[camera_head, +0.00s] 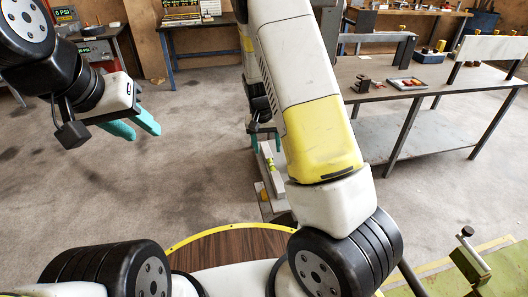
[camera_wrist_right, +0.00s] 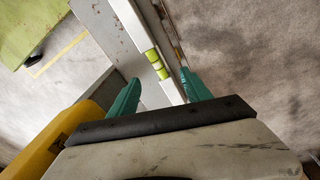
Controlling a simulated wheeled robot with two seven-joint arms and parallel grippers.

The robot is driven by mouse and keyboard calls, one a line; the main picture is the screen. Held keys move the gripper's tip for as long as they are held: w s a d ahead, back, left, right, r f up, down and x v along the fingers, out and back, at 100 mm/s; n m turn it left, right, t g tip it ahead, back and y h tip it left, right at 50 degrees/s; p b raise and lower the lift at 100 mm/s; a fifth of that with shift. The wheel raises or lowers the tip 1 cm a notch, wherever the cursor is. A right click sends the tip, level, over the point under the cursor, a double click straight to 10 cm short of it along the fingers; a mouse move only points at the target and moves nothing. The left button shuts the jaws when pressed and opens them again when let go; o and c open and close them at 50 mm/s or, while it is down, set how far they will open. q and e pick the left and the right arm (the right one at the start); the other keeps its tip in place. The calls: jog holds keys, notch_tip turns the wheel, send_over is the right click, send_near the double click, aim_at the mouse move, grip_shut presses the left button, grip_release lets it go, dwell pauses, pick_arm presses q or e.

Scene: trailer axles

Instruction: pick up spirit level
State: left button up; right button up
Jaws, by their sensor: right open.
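The spirit level (camera_head: 268,158) is a pale metal bar with yellow-green vials, lying on a narrow grey ledge below my right arm. It also shows in the right wrist view (camera_wrist_right: 146,40), with its green vial just beyond the fingertips. My right gripper (camera_head: 266,146) is open, its teal fingers either side of the level's line. In the right wrist view the bar runs between the fingers (camera_wrist_right: 160,77); I cannot tell whether they touch it. My left gripper (camera_head: 146,134) is open and empty over bare floor, far left of the level.
A grey metal workbench (camera_head: 352,72) with small parts and a tray (camera_head: 407,84) stands at the back right. A green surface (camera_head: 440,283) with a clamp-like metal part is at the lower right. Another bench (camera_head: 195,22) stands at the back. The floor (camera_head: 190,120) between is clear.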

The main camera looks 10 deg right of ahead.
aim_at(271, 165)
jog(key=f, duration=0.3)
jog(key=d+f, duration=0.1)
jog(key=f, duration=0.5)
jog(key=shift+w+d, duration=0.2)
jog(key=shift+w, duration=0.1)
jog(key=shift+r, duration=0.1)
grip_shut()
jog(key=shift+s, duration=0.1)
dwell(0.9)
